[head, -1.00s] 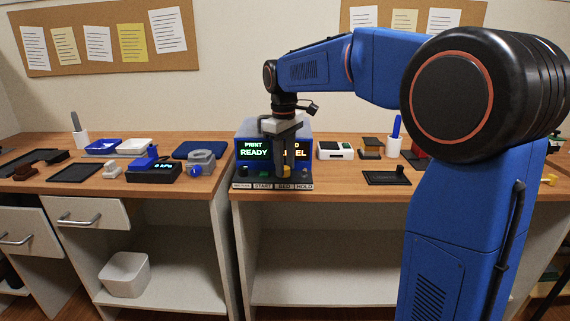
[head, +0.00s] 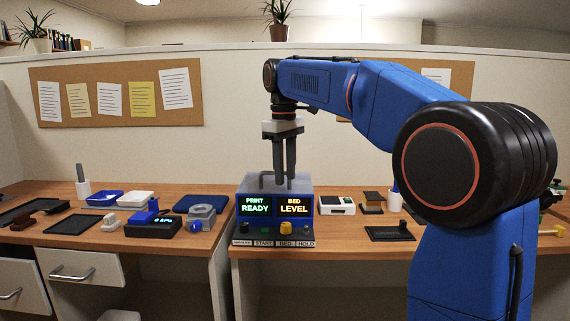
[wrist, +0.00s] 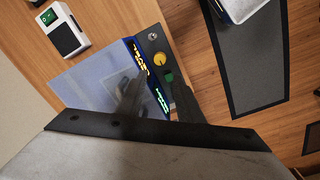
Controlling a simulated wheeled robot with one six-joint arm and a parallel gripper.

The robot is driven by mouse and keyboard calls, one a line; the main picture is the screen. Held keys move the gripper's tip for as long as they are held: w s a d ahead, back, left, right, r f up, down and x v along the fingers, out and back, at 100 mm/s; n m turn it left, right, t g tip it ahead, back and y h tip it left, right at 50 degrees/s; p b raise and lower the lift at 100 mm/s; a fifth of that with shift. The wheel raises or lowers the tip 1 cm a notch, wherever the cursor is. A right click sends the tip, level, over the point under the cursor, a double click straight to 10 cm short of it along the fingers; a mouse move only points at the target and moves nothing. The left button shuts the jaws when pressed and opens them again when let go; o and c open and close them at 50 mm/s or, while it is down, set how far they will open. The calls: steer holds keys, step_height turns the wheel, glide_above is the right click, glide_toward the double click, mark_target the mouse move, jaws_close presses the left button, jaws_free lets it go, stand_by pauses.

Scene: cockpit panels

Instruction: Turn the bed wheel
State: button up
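The blue printer unit (head: 243,223) stands on the wooden bench, with two lit screens reading PRINT READY and BED LEVEL. On its front ledge, the yellow bed wheel (head: 286,228) sits above the BED label; it also shows in the wrist view (wrist: 159,59). My gripper (head: 284,177) points down above the unit's grey top, clear of the wheel. Its two dark fingers are apart with nothing between them, and they show blurred in the wrist view (wrist: 155,98).
A green button (head: 265,231) is left of the wheel and a small switch (head: 308,231) is right of it. A white box (head: 336,205) and a dark tray (head: 391,233) lie to the right. A gap separates this bench from the left one.

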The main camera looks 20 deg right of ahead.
steer(key=shift+r, duration=1.2)
steer(key=s+d+f+m+t, duration=0.1)
steer(key=s+d+f+m, duration=0.1)
steer(key=s+f, duration=0.5)
steer(key=s+d+f+m+t, duration=0.1)
steer(key=s+d+f+m, duration=0.15)
steer(key=s, duration=0.85)
steer(key=s+d+f+m+t, duration=0.2)
steer(key=s+f+m, duration=0.1)
steer(key=s+f, duration=1.3)
step_height(320, 180, down, 3)
steer(key=shift+s+d+f+t, duration=0.1)
steer(key=shift+s+d+t, duration=0.05)
steer(key=shift+d+t, duration=0.15)
